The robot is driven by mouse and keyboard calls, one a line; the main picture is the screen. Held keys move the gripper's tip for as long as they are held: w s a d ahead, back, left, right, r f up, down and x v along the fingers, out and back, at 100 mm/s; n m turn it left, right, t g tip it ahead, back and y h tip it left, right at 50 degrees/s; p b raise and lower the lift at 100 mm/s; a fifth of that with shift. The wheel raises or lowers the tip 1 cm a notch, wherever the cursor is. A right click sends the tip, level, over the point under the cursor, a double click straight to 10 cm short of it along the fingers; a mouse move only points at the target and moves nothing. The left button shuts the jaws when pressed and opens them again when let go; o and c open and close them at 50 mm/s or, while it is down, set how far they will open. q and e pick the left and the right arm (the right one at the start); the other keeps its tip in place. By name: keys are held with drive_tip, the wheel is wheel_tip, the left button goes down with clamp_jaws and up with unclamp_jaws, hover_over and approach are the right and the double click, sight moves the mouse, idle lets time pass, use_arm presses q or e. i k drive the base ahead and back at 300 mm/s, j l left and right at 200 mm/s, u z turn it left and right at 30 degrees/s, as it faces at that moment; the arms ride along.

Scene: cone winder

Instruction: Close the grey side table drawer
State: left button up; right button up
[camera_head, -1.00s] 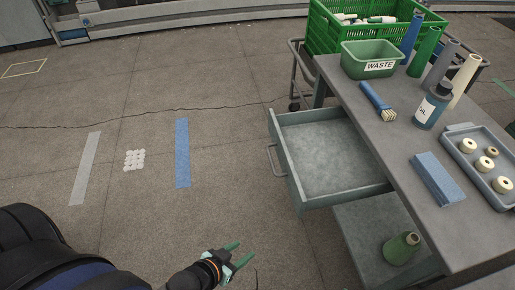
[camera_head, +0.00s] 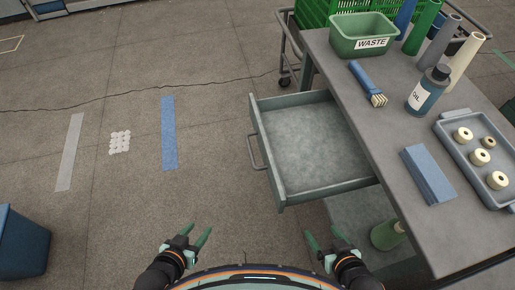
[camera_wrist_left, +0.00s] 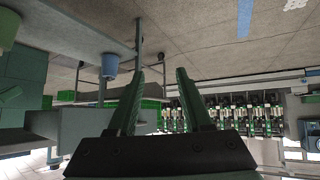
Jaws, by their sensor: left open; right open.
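The grey side table (camera_head: 375,140) stands at the right in the head view. Its drawer (camera_head: 312,150) is pulled well out to the left and looks empty. The drawer's handle (camera_head: 256,152) is on its left front face. My left gripper (camera_head: 192,232) is open and empty, low in the view, to the lower left of the drawer and apart from it. My right gripper (camera_head: 326,238) is open and empty, just below the drawer's near side in the picture. In the left wrist view my left gripper's fingers (camera_wrist_left: 160,100) are spread with nothing between them.
On the table top are a green waste bin (camera_head: 362,36), a brush (camera_head: 368,84), an oil bottle (camera_head: 428,92), a blue block (camera_head: 428,175) and a tray of rings (camera_head: 497,160). A green container (camera_head: 386,235) sits on the lower shelf.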

sight(310, 150)
drive_tip(key=i+j+z, duration=0.1)
drive_tip(key=j+z, duration=0.15)
drive_tip(key=j, duration=0.25)
drive_tip(key=i+j+z, duration=0.2)
drive_tip(key=j, duration=0.3)
drive_tip(key=i+j+z, duration=0.1)
drive_tip(key=z, duration=0.15)
drive_tip(key=i, duration=0.1)
